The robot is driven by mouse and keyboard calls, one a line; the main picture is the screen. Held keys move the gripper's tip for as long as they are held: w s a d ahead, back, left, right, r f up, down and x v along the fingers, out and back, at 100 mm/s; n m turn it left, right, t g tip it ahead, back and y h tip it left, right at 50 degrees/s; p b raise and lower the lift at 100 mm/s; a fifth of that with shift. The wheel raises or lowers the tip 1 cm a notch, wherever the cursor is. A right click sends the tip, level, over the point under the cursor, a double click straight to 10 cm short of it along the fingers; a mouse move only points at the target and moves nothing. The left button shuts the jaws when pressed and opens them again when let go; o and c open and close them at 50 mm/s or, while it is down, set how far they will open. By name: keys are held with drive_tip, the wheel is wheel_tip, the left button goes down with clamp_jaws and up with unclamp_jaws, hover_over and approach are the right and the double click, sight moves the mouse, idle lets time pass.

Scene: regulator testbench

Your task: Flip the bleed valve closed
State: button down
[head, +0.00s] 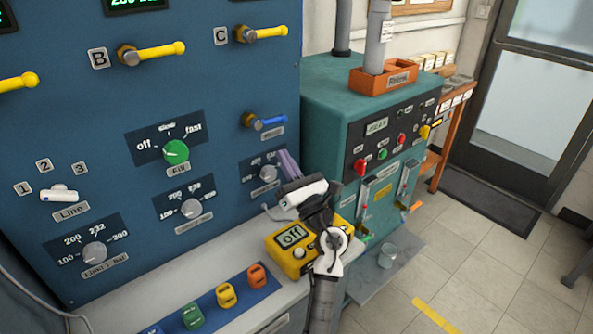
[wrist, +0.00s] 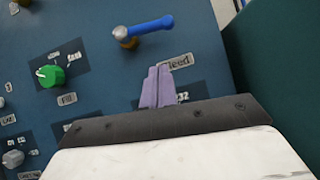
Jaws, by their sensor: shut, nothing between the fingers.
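The bleed valve is a blue lever (head: 270,122) on a brass fitting at the right side of the blue panel. Its handle lies sideways, pointing right from the pivot. It also shows in the wrist view (wrist: 150,27), above the Bleed label (wrist: 177,62). My gripper (head: 288,160) is in front of the panel, below and right of the lever in the head view. In the wrist view its purple fingers (wrist: 158,84) are together and empty, just below the lever and beside the label. The fingers appear apart from the lever. They cover part of the label.
A green Fill knob (head: 176,151) sits left of the lever. Yellow levers B (head: 152,53) and C (head: 262,33) are above. A teal machine (head: 322,95) stands close on the right. A yellow meter reading off (head: 291,247) sits on the bench below my gripper.

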sight(271, 121)
drive_tip(key=r+p, duration=0.1)
drive_tip(key=w+r, duration=0.1)
drive_tip(key=r, duration=0.1)
drive_tip(key=w+a+r+p, duration=0.1)
drive_tip(key=r, duration=0.1)
drive_tip(key=shift+w+p, duration=0.1)
drive_tip(key=shift+p, duration=0.25)
drive_tip(key=shift+y+b, duration=0.3)
